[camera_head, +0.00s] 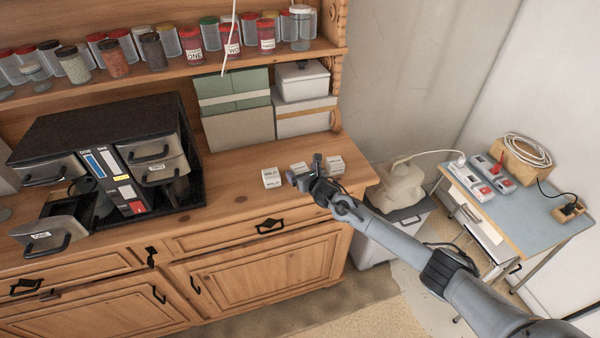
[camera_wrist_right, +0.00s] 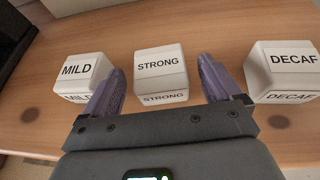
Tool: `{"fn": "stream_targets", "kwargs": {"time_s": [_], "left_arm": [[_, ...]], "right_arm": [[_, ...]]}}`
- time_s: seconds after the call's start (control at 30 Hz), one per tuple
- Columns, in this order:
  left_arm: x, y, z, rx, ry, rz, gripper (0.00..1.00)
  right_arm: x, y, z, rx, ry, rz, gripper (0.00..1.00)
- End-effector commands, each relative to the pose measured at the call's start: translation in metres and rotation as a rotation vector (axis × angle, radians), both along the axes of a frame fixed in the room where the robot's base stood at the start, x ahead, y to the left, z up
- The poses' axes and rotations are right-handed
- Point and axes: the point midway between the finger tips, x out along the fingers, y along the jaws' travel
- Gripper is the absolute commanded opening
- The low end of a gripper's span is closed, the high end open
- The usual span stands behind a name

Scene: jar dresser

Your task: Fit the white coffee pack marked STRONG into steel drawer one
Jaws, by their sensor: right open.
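The white pack marked STRONG (camera_wrist_right: 160,72) stands on the wooden counter in the right wrist view, between the MILD (camera_wrist_right: 80,76) and DECAF (camera_wrist_right: 280,72) packs. My right gripper (camera_wrist_right: 160,64) is open, with one finger on each side of the STRONG pack and a gap to each. In the head view my right gripper (camera_head: 300,176) partly hides that pack. The steel drawer labelled ONE (camera_head: 50,236) is pulled out at the lower left of the dark cabinet. My left gripper is not in view.
The dark cabinet (camera_head: 95,125) stands on the counter, with binders (camera_head: 118,180) in its middle and drawer TWO (camera_head: 155,170) at their right. Boxes (camera_head: 236,105) stand behind the packs under a jar shelf. Bare counter (camera_head: 228,195) lies between cabinet and packs.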

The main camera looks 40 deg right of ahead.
Motion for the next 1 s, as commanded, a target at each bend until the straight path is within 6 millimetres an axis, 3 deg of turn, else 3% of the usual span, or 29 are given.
{"fn": "stream_targets", "kwargs": {"time_s": [0.27, 0.63, 1.0], "left_arm": [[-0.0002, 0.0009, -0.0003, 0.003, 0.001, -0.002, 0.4], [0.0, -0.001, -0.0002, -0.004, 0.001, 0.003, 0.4], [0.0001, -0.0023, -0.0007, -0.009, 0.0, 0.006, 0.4]], "right_arm": [[0.0013, -0.0003, -0.001, 0.0, 0.001, 0.0, 0.92], [0.0012, -0.0004, -0.0009, 0.0, 0.001, 0.0, 0.36], [0.0014, -0.0007, 0.0029, -0.001, -0.001, 0.0, 0.35]]}}
